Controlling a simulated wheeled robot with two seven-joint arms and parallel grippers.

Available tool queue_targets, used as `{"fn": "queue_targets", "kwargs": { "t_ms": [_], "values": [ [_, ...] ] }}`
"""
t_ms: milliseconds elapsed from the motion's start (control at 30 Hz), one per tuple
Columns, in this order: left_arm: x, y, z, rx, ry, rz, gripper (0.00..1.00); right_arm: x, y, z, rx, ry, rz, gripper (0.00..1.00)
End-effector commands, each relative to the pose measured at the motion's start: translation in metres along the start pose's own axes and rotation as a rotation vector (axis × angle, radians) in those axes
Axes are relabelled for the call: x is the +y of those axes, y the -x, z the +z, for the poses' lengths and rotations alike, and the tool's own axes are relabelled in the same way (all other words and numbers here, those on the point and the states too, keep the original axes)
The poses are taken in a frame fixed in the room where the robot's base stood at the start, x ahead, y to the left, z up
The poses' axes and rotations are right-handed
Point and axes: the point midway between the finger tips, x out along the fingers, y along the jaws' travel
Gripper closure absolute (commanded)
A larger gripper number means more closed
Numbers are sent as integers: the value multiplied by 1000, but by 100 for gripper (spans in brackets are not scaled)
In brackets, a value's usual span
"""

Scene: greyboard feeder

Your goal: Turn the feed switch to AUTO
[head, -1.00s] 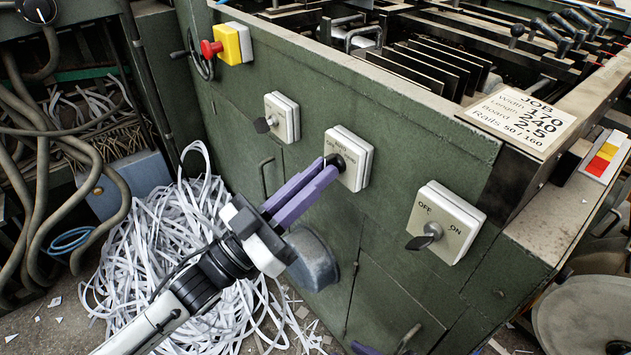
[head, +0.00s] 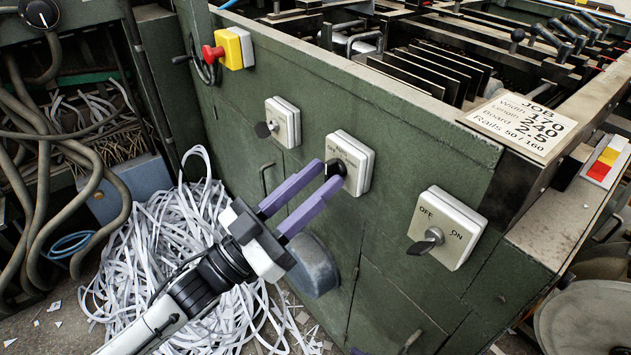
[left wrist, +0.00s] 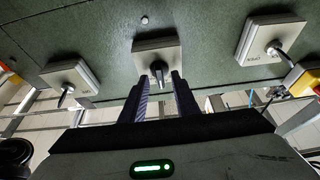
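The middle switch (head: 352,160) is a pale square box with a black knob (head: 337,166) on the green machine side. Its small label is partly hidden, and I cannot read it fully or tell which mark the knob points to. My left gripper (head: 322,178) is open, with its purple fingers apart at the switch, one on each side of the knob. The left wrist view also shows the knob (left wrist: 160,72) between the two fingertips, with no clear grip.
A switch with a grey key-like handle (head: 283,122) sits to the left, and an OFF/ON switch (head: 447,228) to the right. A red stop button (head: 211,53) is on a yellow box. Paper strips (head: 160,250) heap on the floor. A rounded grey housing (head: 315,265) juts out below.

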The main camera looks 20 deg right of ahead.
Motion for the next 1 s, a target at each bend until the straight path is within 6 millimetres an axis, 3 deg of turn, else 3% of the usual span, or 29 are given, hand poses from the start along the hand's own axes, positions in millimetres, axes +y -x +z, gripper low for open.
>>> {"fn": "queue_targets", "kwargs": {
  "t_ms": [133,533,700,1000],
  "values": [
    [-1,16,0,-3,0,-3,72,0,0,-3,4,4,0,72],
    [0,90,1,-4,-1,-2,72,2,1,-2,-2,11,2,72],
    [0,101,0,-1,-1,-1,72,2,1,-2,-3,12,2,72],
    [0,102,0,-1,0,0,72,2,2,1,-8,10,2,72]
  ]
}}
